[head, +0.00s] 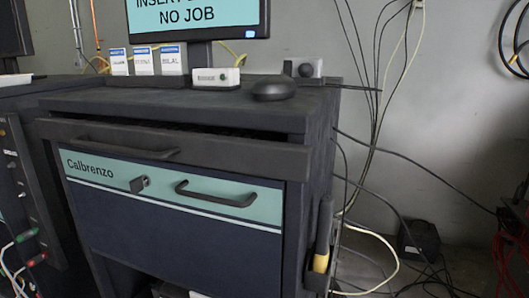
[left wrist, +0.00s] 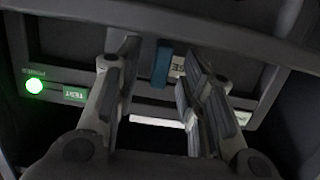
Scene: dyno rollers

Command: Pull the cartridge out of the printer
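In the left wrist view a dark device panel, apparently the printer (left wrist: 60,50), carries a lit green lamp (left wrist: 35,87) and a green label reading TEST. A narrow blue upright piece (left wrist: 162,66), likely the cartridge, stands at the panel's middle, beside a pale label. My left gripper (left wrist: 160,62) is open. Its two fingers reach toward the panel on either side of the blue piece, with gaps on both sides; I cannot tell how deep they reach. The printer cannot be made out in the head view. My right gripper is in neither view.
The dark Calbrenzo cabinet (head: 180,240) has a pulled-out top drawer (head: 230,148) and a handled teal drawer front (head: 250,203). On top stand a monitor reading NO JOB (head: 200,18), small labelled boxes (head: 144,62) and a black puck (head: 272,88). Cables hang at right.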

